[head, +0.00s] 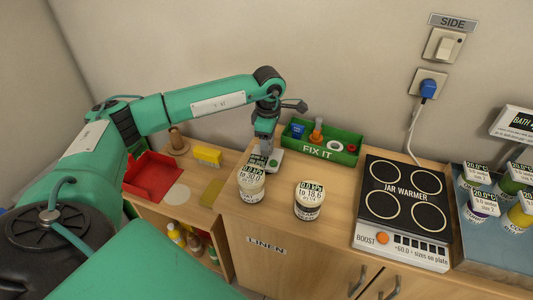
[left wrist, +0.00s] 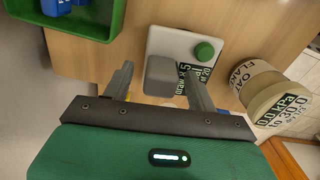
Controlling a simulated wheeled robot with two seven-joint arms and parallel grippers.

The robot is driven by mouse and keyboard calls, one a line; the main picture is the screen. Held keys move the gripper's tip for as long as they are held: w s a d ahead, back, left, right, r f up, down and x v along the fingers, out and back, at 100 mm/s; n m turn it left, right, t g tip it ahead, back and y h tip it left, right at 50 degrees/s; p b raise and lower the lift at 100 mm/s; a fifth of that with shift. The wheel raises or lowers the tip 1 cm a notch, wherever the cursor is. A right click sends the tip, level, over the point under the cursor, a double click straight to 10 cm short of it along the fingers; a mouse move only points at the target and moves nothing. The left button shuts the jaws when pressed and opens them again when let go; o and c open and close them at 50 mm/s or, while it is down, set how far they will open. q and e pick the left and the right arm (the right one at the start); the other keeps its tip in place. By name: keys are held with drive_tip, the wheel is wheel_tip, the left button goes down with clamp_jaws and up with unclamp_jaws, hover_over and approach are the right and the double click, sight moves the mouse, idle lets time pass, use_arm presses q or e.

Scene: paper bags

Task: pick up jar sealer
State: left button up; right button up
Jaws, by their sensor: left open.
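The jar sealer appears to be the white device with a green button (left wrist: 205,51) and a black-and-white label. In the head view its white base (head: 276,161) shows behind the front jars, partly hidden by my gripper. A grey block (left wrist: 160,72) stands up at its near side. My left gripper (left wrist: 157,70) is open, with its fingers on either side of the grey block. I cannot tell whether they touch it. In the head view my left gripper (head: 265,147) points down over the device. My right gripper is not in view.
Two labelled jars, one (head: 251,183) close to the gripper and one (head: 309,204) to its right, stand in front. A green FIX IT tray (head: 345,158) lies behind. The jar warmer (head: 403,200) is at right. A red tray (head: 150,175) is at left.

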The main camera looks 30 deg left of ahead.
use_arm(q)
drive_tip(key=shift+f, duration=0.1)
drive_tip(key=shift+c, duration=0.2)
clamp_jaws()
